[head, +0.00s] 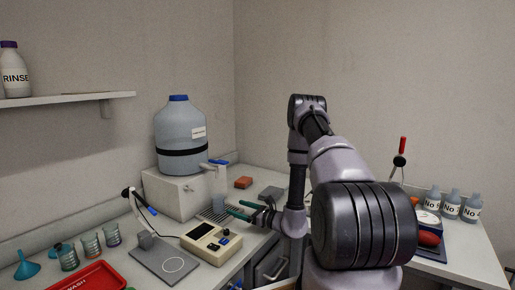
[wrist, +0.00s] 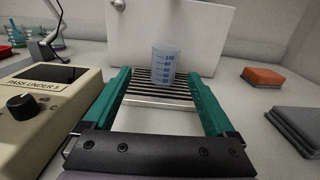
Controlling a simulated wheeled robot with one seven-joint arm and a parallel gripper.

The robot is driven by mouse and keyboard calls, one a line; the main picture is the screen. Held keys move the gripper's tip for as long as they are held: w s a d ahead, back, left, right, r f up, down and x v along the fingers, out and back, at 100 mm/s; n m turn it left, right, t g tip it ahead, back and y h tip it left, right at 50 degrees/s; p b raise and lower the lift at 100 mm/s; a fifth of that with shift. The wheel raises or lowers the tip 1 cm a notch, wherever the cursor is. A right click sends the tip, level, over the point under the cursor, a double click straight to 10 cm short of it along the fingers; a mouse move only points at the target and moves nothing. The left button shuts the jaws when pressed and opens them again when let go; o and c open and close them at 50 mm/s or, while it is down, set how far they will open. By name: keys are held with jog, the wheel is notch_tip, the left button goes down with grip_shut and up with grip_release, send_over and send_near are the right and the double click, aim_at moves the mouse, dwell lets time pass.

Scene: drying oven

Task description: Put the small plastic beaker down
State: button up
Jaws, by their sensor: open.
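The small plastic beaker (head: 218,201) is clear bluish plastic with blue graduations. It stands upright on a slatted metal grate (wrist: 143,92), in front of a white box-like stand; it also shows in the wrist view (wrist: 164,66). My gripper (head: 242,208) has teal fingers and is open. In the wrist view, my gripper (wrist: 155,76) has its fingers spread to the left and right of the grate, with the beaker beyond or near the fingertips and apart from both. Nothing is held.
A big blue-capped container (head: 181,138) stands on the white stand (head: 174,194). A beige meter (head: 211,239) is close on the left of my gripper. An orange block (wrist: 262,78) and grey pads (wrist: 299,124) lie to the right. Several beakers stand at far left.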

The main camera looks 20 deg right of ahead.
jog(key=s+a+r+n+g+y, duration=0.3)
jog(key=a+r+n+g, duration=0.2)
jog(key=r, duration=0.5)
jog(key=s+a+r+n+g+y, duration=0.2)
jog(key=s+a+r+n+g, duration=0.15)
jog(key=r+n, duration=0.45)
jog(key=s+a+r+n+g+h, duration=0.35)
jog(key=s+r+n+g, duration=0.2)
jog(key=s+r, duration=0.5)
jog(key=s+d+r+n+t+h, duration=0.5)
jog(key=s+d+r+t+h, duration=0.2)
jog(key=s+d+r+h, duration=0.3)
jog(key=shift+s+d+r, duration=0.65)
jog(key=shift+s+r, duration=0.45)
jog(key=shift+s, duration=0.65)
jog(key=shift+n+h, duration=0.25)
